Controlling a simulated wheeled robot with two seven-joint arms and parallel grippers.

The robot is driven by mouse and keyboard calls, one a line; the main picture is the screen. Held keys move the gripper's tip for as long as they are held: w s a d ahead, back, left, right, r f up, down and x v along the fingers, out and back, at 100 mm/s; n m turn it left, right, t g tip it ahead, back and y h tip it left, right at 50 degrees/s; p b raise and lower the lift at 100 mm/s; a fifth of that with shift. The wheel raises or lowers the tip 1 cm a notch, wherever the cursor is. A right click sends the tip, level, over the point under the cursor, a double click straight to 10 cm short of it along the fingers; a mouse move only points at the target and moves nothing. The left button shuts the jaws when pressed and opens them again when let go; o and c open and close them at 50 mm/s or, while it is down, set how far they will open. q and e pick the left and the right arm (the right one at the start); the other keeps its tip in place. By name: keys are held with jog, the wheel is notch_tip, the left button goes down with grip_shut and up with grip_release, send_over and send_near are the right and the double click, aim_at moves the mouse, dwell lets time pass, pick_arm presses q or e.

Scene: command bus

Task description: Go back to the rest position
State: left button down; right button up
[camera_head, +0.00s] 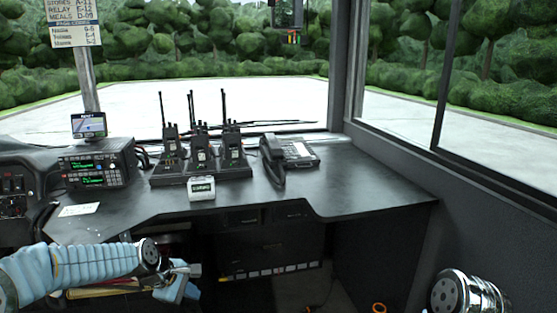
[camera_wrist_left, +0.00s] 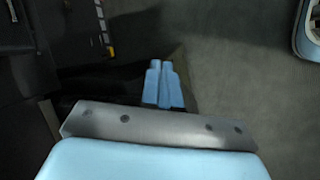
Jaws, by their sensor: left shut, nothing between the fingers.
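My left arm comes in from the left in a pale blue sleeve. My left gripper (camera_head: 183,288) is low in front of the desk, below the level of its top. In the left wrist view the blue fingers of this gripper (camera_wrist_left: 163,82) are together and hold nothing. A silver and black joint of my right arm shows at the lower right of the head view. My right gripper is not in view.
A dark desk (camera_head: 350,186) spans the front, with radios in a charger (camera_head: 200,160), a desk phone (camera_head: 290,155), a small white clock (camera_head: 201,189) and a radio unit (camera_head: 98,165). An orange ring (camera_head: 379,308) lies low in front. The desk's right end is clear.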

pick_arm(q)
jog(key=s+d+f+m+g, duration=0.1)
jog(key=s+d+f+m, duration=0.15)
jog(key=f, duration=0.45)
jog(key=s+d+f+m, duration=0.2)
jog(key=s+d+f, duration=0.2)
jog(key=f, duration=0.3)
jog(key=s+d+f+m+g, duration=0.1)
jog(key=s+d+f+m, duration=0.1)
jog(key=s+f+m, duration=0.2)
jog(key=s+d+f+m+g, duration=0.2)
jog(key=s+f+m, duration=0.3)
jog(key=s+f, duration=0.5)
jog(key=s+d, duration=0.1)
jog(key=s, duration=0.5)
jog(key=shift+s+d, duration=0.2)
jog(key=shift+s, duration=0.2)
